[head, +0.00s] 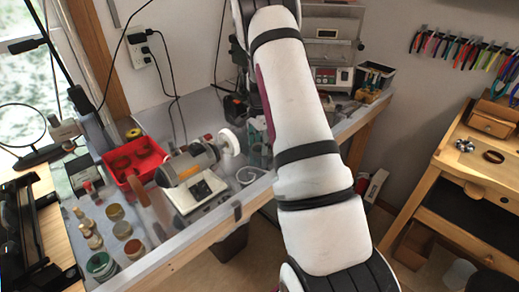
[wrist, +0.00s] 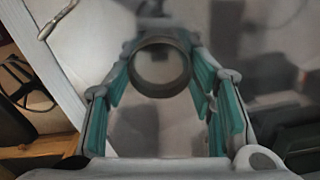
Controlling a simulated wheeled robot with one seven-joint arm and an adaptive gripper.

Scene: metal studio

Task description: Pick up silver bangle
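A round band that looks like the silver bangle (wrist: 160,91) shows in the wrist view, grey-brown with a paler inside. It lies between the teal fingers of my gripper (wrist: 160,75), near their tips. The fingers stand apart, one on each side of the band, and I cannot make out firm contact. In the head view my arm hides most of this spot. Only a bit of teal, likely my gripper (head: 258,152), shows beside the arm over the metal-topped bench.
A bench grinder with a white buffing wheel (head: 229,142) stands close left of my gripper. A red tray (head: 132,160) and several small jars lie further left. A curved metal piece (wrist: 55,20) is near the bench edge. A wooden bench (head: 460,165) stands at right.

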